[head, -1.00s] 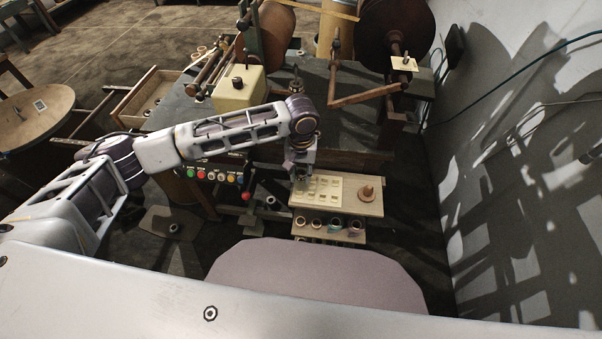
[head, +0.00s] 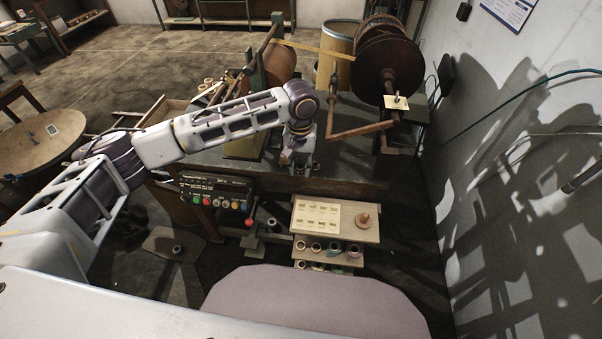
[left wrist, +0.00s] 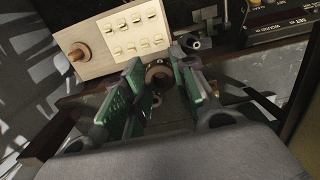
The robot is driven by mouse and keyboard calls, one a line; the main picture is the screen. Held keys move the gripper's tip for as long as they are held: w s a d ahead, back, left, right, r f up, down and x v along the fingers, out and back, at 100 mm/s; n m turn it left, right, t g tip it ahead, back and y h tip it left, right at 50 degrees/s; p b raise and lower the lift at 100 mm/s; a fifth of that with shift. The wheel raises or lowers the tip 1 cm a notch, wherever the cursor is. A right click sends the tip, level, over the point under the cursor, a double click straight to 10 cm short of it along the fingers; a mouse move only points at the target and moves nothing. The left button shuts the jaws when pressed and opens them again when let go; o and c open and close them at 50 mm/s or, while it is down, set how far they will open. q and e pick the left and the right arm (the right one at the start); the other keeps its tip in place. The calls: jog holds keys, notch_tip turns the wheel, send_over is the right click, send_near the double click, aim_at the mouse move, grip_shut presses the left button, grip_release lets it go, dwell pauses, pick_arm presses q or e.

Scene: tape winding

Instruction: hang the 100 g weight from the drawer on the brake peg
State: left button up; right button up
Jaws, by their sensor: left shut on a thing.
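My left gripper (head: 298,162) hangs over the front of the dark workbench in the head view. In the left wrist view its green fingers (left wrist: 160,88) are shut on a small brown round piece with a dark hole (left wrist: 159,75), probably the weight; its marking cannot be read. An open wooden drawer (head: 166,112) shows behind my left arm in the head view, and its inside is partly hidden. A small peg with a pale card (head: 397,102) stands by the large reel; I cannot tell if it is the brake peg. My right gripper is not in view.
A wooden shelf board with pale labels (head: 345,232) and a wooden knob (head: 366,220) stands in front of the bench, above rows of small rolls. A button panel (head: 215,192) is left of it. A large dark reel (head: 386,65) and a wooden crank (head: 360,132) stand right.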

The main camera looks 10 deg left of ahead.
pick_arm(q)
jog(key=a+r+m+p, duration=0.1)
jog(key=r+m+p, duration=0.3)
jog(key=r+m, duration=0.5)
jog(key=w+a+r+m+p, duration=0.1)
jog(key=a+r+m+p, duration=0.1)
jog(key=r+m+p, duration=0.3)
jog(key=shift+a+r+m, duration=0.25)
jog(key=shift+r+m, duration=1.7)
jog(key=shift+m, duration=3.95)
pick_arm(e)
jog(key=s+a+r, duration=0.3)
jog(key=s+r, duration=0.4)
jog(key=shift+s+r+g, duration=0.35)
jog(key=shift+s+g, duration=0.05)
pick_arm(q)
jog(key=shift+w+m, duration=0.1)
jog(key=shift+m, duration=0.6)
